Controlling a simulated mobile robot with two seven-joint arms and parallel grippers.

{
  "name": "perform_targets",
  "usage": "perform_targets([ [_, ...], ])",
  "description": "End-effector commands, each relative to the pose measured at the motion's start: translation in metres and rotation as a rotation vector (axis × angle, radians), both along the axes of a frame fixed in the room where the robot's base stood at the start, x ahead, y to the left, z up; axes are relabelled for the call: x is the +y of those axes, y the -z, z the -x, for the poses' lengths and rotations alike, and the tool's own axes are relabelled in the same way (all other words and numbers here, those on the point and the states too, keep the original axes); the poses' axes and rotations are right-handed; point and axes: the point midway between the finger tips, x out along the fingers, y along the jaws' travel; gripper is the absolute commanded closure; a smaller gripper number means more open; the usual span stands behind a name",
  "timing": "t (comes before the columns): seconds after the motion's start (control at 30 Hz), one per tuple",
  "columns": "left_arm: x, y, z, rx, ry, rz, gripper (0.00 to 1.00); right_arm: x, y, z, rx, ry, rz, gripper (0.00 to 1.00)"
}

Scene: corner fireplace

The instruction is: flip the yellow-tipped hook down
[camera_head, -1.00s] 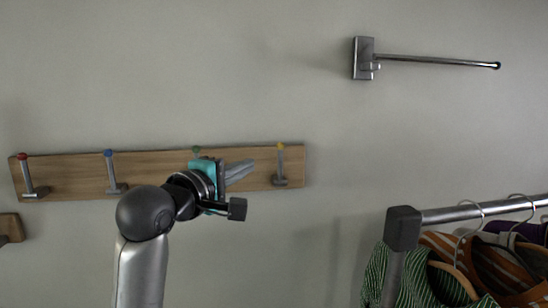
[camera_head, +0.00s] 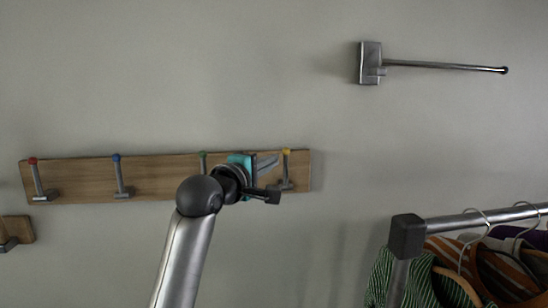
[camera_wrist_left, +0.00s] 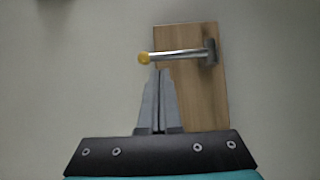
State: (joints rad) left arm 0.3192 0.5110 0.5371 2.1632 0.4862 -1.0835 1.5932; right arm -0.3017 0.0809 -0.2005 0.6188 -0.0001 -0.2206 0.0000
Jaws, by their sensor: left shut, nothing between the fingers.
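The yellow-tipped hook (camera_head: 286,168) is at the right end of the wooden rack board (camera_head: 75,177) on the wall. Its peg points up from a grey base, with the yellow tip at the top. My left gripper (camera_head: 276,161) is shut and empty, with its fingertips beside the upper part of the peg. In the left wrist view the hook (camera_wrist_left: 180,54) lies across the picture with its yellow tip at the left. The shut fingertips (camera_wrist_left: 160,70) are just below the peg near that tip. I cannot tell whether they touch it.
Red-tipped (camera_head: 37,180), blue-tipped (camera_head: 119,177) and green-tipped (camera_head: 202,161) hooks stand up along the board. A metal wall bar (camera_head: 445,66) is at upper right. A clothes rail (camera_head: 470,218) with hanging clothes stands at lower right. Bare wall separates it from the board.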

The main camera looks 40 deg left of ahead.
Motion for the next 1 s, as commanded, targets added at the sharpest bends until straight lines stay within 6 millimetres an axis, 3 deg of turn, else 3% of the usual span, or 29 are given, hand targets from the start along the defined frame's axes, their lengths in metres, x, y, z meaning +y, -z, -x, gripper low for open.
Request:
perform_targets([
  [0.3,0.005,0.0,-0.018,-0.001,-0.001,0.0,1.0,0.0,-0.004,-0.002,-0.003,0.0,-0.001,0.64],
  [1.0,0.002,0.001,-0.016,-0.037,-0.001,-0.045,1.0,0.0,0.005,-0.003,-0.005,0.001,0.0,0.64],
])
